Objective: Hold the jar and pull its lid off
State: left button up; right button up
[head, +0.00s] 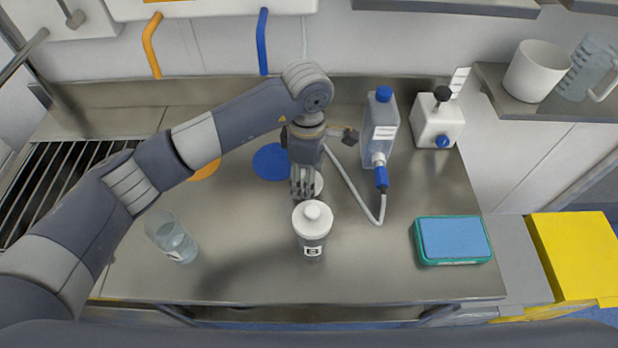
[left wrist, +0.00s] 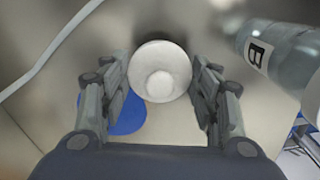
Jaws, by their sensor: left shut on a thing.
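My left gripper (head: 305,186) points down at the middle of the steel table. In the left wrist view its two fingers (left wrist: 160,85) stand on either side of a round white lid (left wrist: 160,72) with a knob, shut on this white-lidded thing. In the head view only a white edge of it (head: 318,185) shows beside the fingers; what is below the lid is hidden. A clear jar with a white knobbed lid and a "B" label (head: 312,240) stands upright just in front. Its body also shows in the left wrist view (left wrist: 283,62). My right gripper is not in view.
A clear beaker (head: 172,238) stands at left. A blue disc (head: 270,162) and orange disc (head: 206,170) lie behind. A blue-capped bottle (head: 381,130) with a hose (head: 352,183) and a white box (head: 437,122) stand at back right. A teal tray (head: 452,262) lies right.

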pick_arm(q)
jog(key=shift+w+d, duration=0.15)
jog(key=shift+w, duration=0.05)
notch_tip(320, 180, down, 3)
jog(key=shift+r+p, duration=0.15)
jog(key=shift+p, duration=0.6)
jog(key=shift+f, duration=0.45)
jog(key=shift+f, duration=0.15)
jog(key=o, duration=1.2)
jog(key=shift+c, duration=0.2)
